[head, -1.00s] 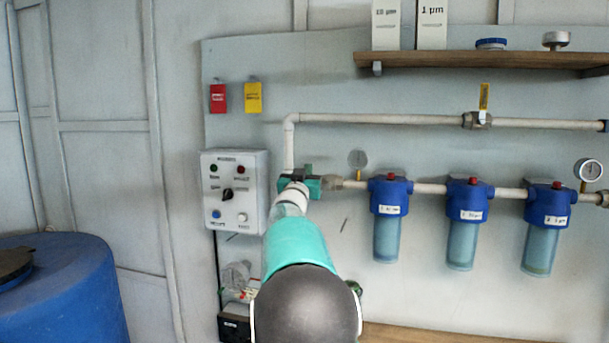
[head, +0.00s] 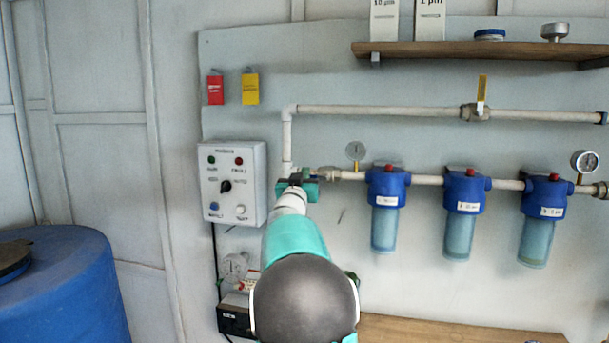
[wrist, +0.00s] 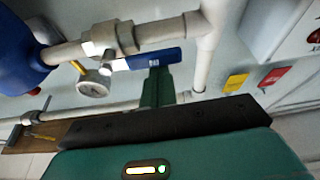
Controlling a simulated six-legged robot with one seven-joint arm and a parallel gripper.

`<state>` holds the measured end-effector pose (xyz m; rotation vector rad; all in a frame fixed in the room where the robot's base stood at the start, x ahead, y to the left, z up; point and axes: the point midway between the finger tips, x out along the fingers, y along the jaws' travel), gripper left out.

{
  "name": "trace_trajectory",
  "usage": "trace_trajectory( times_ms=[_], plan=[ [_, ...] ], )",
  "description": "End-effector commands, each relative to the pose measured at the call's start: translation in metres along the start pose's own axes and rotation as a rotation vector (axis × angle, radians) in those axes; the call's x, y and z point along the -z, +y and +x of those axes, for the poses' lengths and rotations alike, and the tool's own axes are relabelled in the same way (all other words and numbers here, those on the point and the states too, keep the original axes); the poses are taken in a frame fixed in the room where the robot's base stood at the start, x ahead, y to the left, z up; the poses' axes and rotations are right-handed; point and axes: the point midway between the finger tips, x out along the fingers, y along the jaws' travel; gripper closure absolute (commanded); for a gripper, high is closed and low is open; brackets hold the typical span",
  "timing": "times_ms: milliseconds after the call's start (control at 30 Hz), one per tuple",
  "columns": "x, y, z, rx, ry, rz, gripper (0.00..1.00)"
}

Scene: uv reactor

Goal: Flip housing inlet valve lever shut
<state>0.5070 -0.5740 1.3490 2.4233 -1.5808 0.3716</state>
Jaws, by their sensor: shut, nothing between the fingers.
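The inlet valve lever (wrist: 150,58) is a blue handle in the wrist view. It lies roughly along the pale pipe, beside the metal valve body (wrist: 108,40) next to the first blue housing (wrist: 18,55). My gripper (wrist: 157,75) is shut and empty; its green fingers reach up to the lever's side. They overlap the lever's edge in the picture, and I cannot tell whether they touch. In the head view my gripper (head: 298,186) is at the pipe's left end, left of the first housing (head: 386,190), and my arm and gripper hide the lever.
A control box (head: 233,183) stands close left of my gripper. A pressure gauge (head: 355,151) sticks up from the pipe on the right. An upper pipe (head: 380,112) carries a valve with an upright yellow lever (head: 482,90). A blue barrel (head: 65,285) is at the lower left.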

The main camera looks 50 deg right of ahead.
Motion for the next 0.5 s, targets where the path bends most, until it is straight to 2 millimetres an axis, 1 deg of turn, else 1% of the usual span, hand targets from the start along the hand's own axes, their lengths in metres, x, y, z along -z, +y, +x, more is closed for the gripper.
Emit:
trace_trajectory(
  times_ms=[500],
  plan=[
    [-0.0056,-0.002,-0.0021,0.031,-0.001,-0.084,1.0]
  ],
)
